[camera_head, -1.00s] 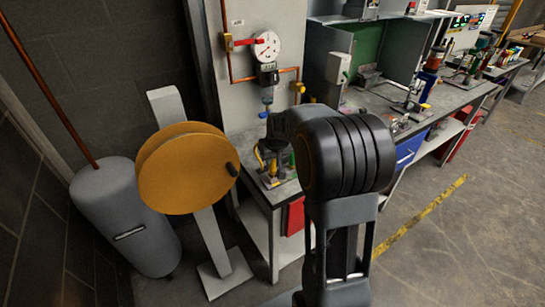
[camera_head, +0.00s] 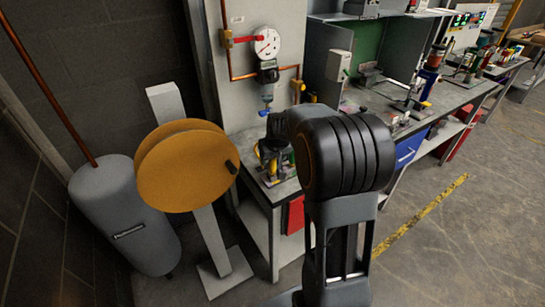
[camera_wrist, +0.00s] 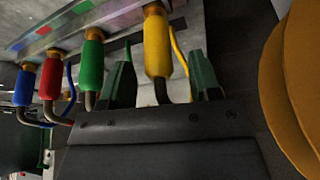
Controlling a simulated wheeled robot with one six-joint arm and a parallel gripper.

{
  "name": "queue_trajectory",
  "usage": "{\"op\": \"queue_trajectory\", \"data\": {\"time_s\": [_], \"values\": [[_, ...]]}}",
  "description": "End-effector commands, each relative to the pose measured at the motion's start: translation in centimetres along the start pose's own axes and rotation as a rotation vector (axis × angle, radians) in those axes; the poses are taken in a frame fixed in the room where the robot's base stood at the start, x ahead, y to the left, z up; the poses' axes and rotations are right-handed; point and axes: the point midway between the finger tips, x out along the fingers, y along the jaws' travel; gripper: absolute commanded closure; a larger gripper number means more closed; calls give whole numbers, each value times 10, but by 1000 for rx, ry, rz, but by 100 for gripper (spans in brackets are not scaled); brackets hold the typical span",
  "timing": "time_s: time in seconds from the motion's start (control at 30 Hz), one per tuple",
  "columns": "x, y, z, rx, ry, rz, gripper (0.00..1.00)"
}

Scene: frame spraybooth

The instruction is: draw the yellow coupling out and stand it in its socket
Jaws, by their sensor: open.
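The yellow coupling (camera_wrist: 157,45) shows in the wrist view with its brass end at a pale rail (camera_wrist: 70,30) and a dark bent tube at its other end. My gripper (camera_wrist: 164,78) is open, with one dark green finger on each side of the yellow coupling. I see no clear contact, and the depth is hard to tell. Green (camera_wrist: 91,65), red (camera_wrist: 51,78) and blue (camera_wrist: 24,87) couplings stand in a row to its left. In the head view my gripper (camera_head: 272,155) is small and dark over the bench end. Which socket is the yellow one's I cannot tell.
The orange-yellow reel (camera_head: 185,165) stands left of the bench and shows close at the right edge of the wrist view (camera_wrist: 300,80). A pressure gauge (camera_head: 267,43) and copper pipe are on the panel behind. The bench (camera_head: 350,105) runs away to the right.

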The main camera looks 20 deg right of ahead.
Motion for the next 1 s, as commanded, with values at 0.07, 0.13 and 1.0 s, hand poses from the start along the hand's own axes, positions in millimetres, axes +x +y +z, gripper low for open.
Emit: {"op": "queue_trajectory", "data": {"time_s": [0.07, 0.13, 1.0], "values": [[0, 0, 0, 0, -1, 0, 43], [-3, 0, 0, 0, 1, 0, 43], [-134, 0, 0, 0, 1, 0, 43]]}}
